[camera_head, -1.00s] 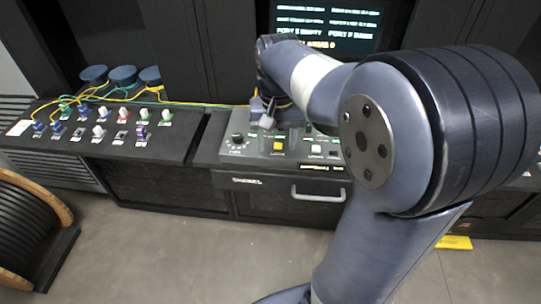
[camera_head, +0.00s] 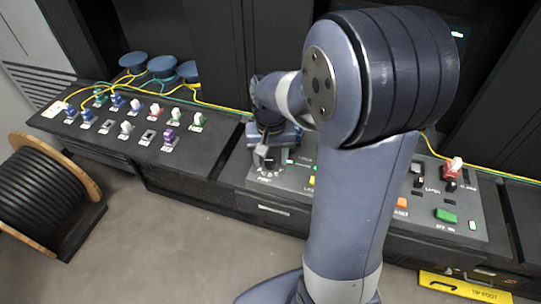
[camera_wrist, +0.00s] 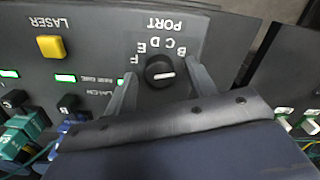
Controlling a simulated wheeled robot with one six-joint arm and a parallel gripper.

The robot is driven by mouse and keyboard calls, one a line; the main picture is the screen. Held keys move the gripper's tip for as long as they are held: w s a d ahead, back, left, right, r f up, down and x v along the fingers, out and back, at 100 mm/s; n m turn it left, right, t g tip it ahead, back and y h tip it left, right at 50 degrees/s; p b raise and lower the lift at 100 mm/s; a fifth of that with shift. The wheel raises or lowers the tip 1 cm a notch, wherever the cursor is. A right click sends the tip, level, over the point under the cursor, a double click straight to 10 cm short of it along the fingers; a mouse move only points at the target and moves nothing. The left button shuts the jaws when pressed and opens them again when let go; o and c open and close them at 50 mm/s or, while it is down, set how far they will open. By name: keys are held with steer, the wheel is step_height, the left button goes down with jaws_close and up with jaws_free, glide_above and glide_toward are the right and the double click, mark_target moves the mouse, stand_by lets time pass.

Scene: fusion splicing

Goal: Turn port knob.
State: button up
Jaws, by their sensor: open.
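The port knob (camera_wrist: 160,71) is round and black with a white pointer line. In the wrist view it sits upper centre, beside the inverted PORT lettering and an arc of letters, of which B to F can be read. The line lies nearly level in that view. My gripper (camera_wrist: 161,76) is open, with one finger on each side of the knob. Gaps show between fingers and knob; I cannot tell whether either touches. In the head view my gripper (camera_head: 267,157) is over the panel's left end, above the PORT label, and largely hides the knob.
A yellow LASER button (camera_wrist: 51,47) and small black switches stand beside the knob. A green button (camera_head: 446,215) and a red connector (camera_head: 453,171) are at the panel's right. The left panel (camera_head: 182,158) carries several coloured connectors. A cable drum (camera_head: 22,205) stands at far left.

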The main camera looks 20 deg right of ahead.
steer(key=shift+f, duration=0.1)
steer(key=shift+c, duration=0.5)
steer(key=c, duration=0.9)
steer(key=shift+n, duration=0.3)
steer(key=n, duration=1.1)
steer(key=o, duration=1)
